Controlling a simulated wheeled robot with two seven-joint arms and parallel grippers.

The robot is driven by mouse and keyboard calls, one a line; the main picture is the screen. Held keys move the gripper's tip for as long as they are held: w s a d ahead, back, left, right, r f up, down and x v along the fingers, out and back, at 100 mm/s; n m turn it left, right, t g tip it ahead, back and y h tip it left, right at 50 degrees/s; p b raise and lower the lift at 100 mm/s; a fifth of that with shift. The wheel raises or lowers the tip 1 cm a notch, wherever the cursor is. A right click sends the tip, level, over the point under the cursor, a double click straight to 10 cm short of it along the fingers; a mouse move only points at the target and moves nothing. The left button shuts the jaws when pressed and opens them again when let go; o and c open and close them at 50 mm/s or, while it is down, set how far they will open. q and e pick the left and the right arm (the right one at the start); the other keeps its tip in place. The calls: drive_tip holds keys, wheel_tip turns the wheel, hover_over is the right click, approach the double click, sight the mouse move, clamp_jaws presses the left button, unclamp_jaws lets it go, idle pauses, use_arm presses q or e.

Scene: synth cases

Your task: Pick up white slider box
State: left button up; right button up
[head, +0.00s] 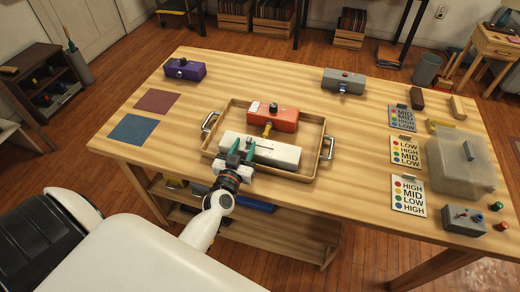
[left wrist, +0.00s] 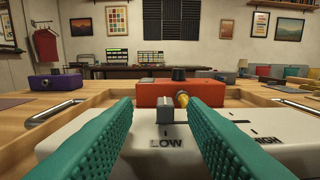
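The white slider box (head: 275,152) lies in the front part of the wooden tray (head: 309,172) on the table. In the left wrist view the white slider box (left wrist: 170,140) shows a small grey slider knob (left wrist: 165,114) by the LOW label; the HIGH label is partly hidden by a finger. My left gripper (head: 241,151) is over the left part of the box, its green fingers apart. In the left wrist view the left gripper (left wrist: 162,125) has nothing clamped between its fingers. My right gripper is not in view.
An orange box (head: 285,119) with a yellow handle sits behind the white one in the tray. A purple box (head: 185,70) and a grey box (head: 343,80) stand farther back. Label cards (head: 405,151) and a clear bin (head: 455,165) are at right.

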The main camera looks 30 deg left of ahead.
use_arm(q)
drive_tip(key=x, duration=0.5)
drive_tip(key=shift+w+d+f, duration=0.1)
drive_tip(key=shift+w+f, duration=0.15)
drive_tip(key=shift+r, duration=0.1)
clamp_jaws()
